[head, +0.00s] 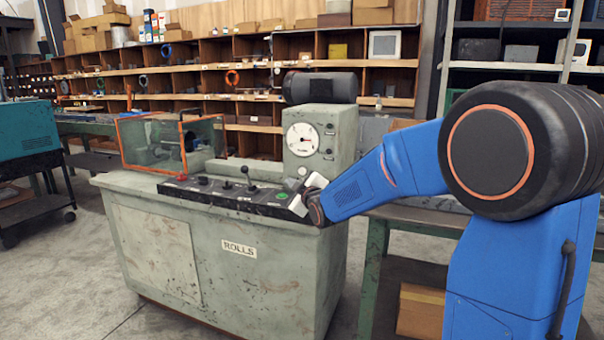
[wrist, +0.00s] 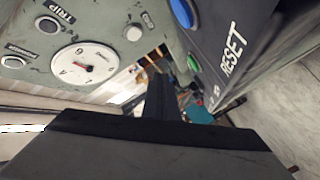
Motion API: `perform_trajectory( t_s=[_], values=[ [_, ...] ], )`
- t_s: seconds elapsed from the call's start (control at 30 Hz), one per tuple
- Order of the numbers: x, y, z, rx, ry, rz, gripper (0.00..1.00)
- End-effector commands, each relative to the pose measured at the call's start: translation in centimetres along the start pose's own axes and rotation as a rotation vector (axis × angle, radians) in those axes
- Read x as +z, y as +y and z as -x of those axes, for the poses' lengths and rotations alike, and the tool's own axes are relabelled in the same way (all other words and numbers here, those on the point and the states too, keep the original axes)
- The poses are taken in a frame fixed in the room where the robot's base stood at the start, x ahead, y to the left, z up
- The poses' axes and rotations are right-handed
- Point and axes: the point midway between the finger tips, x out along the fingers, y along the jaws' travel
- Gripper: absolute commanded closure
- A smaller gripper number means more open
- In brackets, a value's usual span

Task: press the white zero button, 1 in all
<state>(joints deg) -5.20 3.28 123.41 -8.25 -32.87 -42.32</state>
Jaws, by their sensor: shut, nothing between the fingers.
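A pale white round button (wrist: 134,33) sits on the green machine face beside the dial gauge in the wrist view. It has a small label too blurred to read. In the head view a white button (head: 302,171) shows just below the gauge, close to my wrist. My gripper (head: 307,207) is low at the right end of the black control panel, partly hidden by my own wrist. In the wrist view my gripper (wrist: 162,82) is shut and empty, its dark fingers apart from the white button in the picture. Contact with the panel cannot be told.
The dial gauge (wrist: 84,63) has two grey buttons near it, one labelled TRIP (wrist: 47,25). The black panel carries a blue button (wrist: 182,12), a green button (wrist: 193,63) and a RESET label (wrist: 232,47). A lever (head: 244,171) and an orange-framed guard (head: 148,144) stand left.

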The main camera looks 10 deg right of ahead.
Motion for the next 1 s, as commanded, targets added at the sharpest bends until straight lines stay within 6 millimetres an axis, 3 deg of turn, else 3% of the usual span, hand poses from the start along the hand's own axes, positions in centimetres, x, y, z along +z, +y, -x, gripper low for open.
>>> perform_trajectory(
  t_s=[0.53,1.0],
  values=[
    [3.2,3.1,-4.4,0.000,-0.001,0.001,1.00],
    [3.9,3.9,-5.3,-0.001,0.000,0.000,1.00]
  ],
)
